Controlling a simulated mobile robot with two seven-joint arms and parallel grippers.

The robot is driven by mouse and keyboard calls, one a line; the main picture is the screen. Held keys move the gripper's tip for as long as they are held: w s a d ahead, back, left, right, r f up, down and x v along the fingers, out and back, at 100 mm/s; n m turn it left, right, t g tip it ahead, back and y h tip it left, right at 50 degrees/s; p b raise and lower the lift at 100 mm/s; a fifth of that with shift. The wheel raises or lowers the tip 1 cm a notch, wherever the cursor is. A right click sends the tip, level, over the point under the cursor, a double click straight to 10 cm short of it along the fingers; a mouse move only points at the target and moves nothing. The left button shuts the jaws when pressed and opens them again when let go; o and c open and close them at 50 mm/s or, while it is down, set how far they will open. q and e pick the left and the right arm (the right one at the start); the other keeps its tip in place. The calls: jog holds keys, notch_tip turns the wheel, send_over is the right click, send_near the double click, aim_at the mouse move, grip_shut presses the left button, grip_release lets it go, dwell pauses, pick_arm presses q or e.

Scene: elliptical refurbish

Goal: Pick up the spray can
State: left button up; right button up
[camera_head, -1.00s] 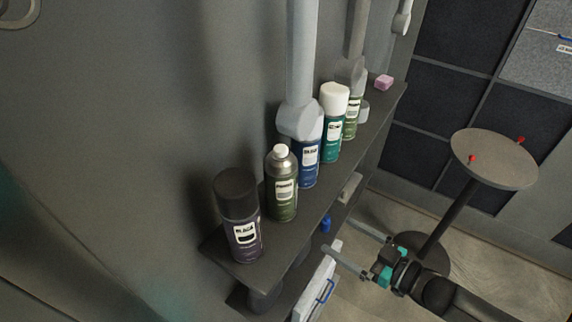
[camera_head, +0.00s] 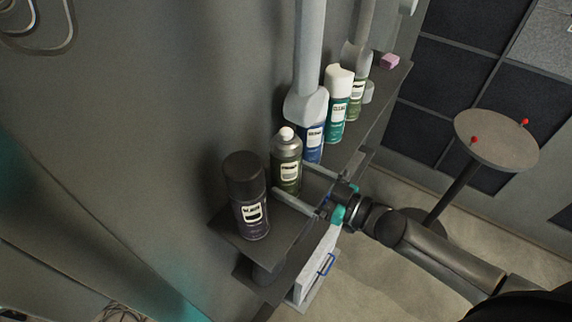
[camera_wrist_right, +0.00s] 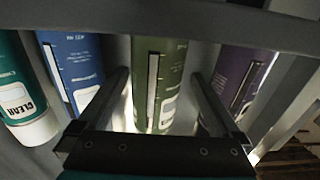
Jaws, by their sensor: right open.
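Several spray cans stand upright in a row on a dark wall shelf (camera_head: 237,236). A black spray can (camera_head: 248,205) is nearest, then an olive-green one with a white nozzle (camera_head: 286,165), a blue one (camera_head: 315,140) and a teal one with a white cap (camera_head: 338,105). My right gripper (camera_head: 289,180) is open at the olive can, with one finger on each side of it. The right wrist view shows the olive can (camera_wrist_right: 157,85) between the fingers; whether they touch it is unclear. My left gripper is not in view.
A pink block (camera_head: 389,61) lies at the shelf's far end. A round-topped stand (camera_head: 497,138) is on the right. A lower shelf holds a white case (camera_head: 318,268).

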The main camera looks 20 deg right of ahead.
aim_at(274, 165)
jog(key=x, duration=0.3)
jog(key=p+x, duration=0.1)
jog(key=shift+w+r, duration=0.3)
jog(key=shift+w, duration=0.15)
jog(key=shift+w+a+f, duration=0.1)
jog(key=shift+w+a, duration=0.2)
jog(key=shift+a, duration=0.1)
jog(key=shift+c, duration=0.2)
jog(key=c, duration=1.2)
jog(key=shift+c, duration=0.7)
